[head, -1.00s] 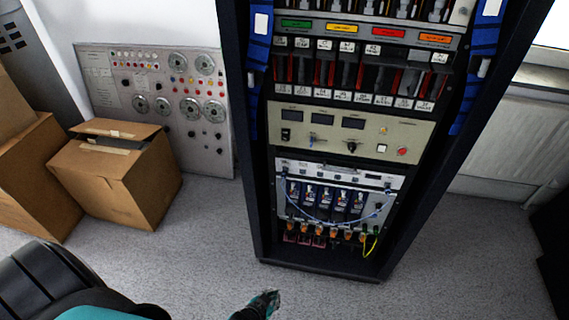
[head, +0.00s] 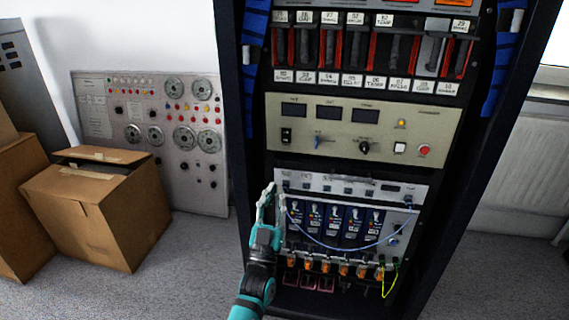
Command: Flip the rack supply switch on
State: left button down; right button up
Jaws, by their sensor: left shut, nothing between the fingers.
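A beige supply panel (head: 362,156) with three dark displays sits in the middle of the black rack. A black rocker switch (head: 286,136) is at its left end; its position is too small to read. A small blue-handled toggle (head: 318,141) is to its right. I cannot read which one is labelled rack supply. My left gripper (head: 271,192) is shut and empty, pointing up in front of the rack's left side, below the beige panel and apart from both switches. My right gripper is not in view.
Below the panel, a light-grey unit (head: 351,188) has blue modules, a looping blue cable (head: 340,247) and orange connectors close to my left gripper. Red-edged modules fill the rack above. Cardboard boxes (head: 98,210) and a dial panel (head: 170,185) stand at left.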

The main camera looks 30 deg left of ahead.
pick_arm(q)
jog(key=shift+r, duration=0.2)
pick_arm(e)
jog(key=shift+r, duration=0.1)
pick_arm(q)
send_near(288, 131)
notch_tip(288, 131, up, 3)
jog(key=s, duration=0.1)
jog(key=w+b, duration=0.1)
jog(key=w, duration=0.1)
jog(key=w+a, duration=0.1)
jog(key=w, duration=0.1)
jog(key=shift+w+f+b, duration=0.1)
jog(key=shift+w+b, duration=0.1)
jog(key=shift+b, duration=0.2)
jog(key=shift+w+a, duration=0.15)
jog(key=shift+w, duration=0.05)
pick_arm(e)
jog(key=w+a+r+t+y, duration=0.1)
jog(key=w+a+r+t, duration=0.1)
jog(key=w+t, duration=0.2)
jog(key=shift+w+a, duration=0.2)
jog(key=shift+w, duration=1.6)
